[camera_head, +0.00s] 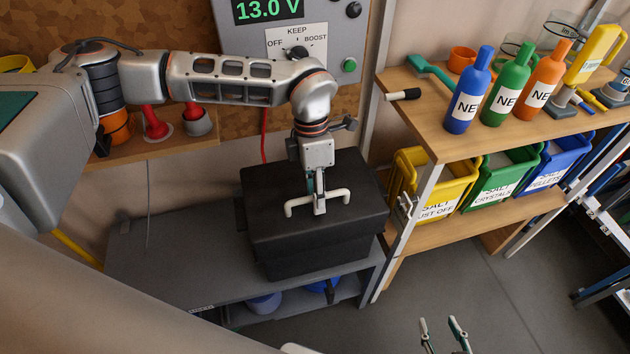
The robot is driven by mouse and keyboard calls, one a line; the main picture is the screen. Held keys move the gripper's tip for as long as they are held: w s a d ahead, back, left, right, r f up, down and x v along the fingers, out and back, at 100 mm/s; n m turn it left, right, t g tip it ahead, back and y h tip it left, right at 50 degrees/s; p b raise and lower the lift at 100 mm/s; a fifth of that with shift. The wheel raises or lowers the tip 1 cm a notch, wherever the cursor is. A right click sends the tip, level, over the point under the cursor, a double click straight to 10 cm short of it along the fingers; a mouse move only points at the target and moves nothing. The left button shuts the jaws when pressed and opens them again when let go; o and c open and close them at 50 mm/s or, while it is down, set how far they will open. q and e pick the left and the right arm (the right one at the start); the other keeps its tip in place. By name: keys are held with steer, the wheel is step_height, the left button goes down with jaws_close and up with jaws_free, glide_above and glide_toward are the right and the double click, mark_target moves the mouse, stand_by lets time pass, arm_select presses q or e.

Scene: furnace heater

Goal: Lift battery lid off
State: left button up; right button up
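The black battery box with its lid (270,195) sits on a grey bench, right of centre. The lid appears to rest on the box. A pale bar handle (298,206) stands on the lid's top. My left gripper (317,197) points down at the middle of this handle, with one finger in front of the bar. The far finger is partly hidden, so I cannot tell whether the grip is closed. My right gripper (440,327) is at the bottom edge, well away from the box; its two fingers stand apart with nothing between them.
The grey bench (175,260) is bare left of the box. A wall unit (345,40) reading 13.0 V is behind. At right, a wooden shelf (430,115) holds blue, green and orange bottles, above yellow, green and blue salt bins. Floor at lower right is clear.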

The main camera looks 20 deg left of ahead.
arm_select(q)
steer(key=shift+s+f, duration=0.1)
steer(key=shift+f, duration=0.4)
jaws_close()
steer(key=shift+r, duration=0.1)
steer(key=shift+r, duration=0.25)
steer(key=shift+d+r+p, duration=0.1)
steer(key=shift+r+p, duration=0.85)
steer(key=shift+r, duration=0.5)
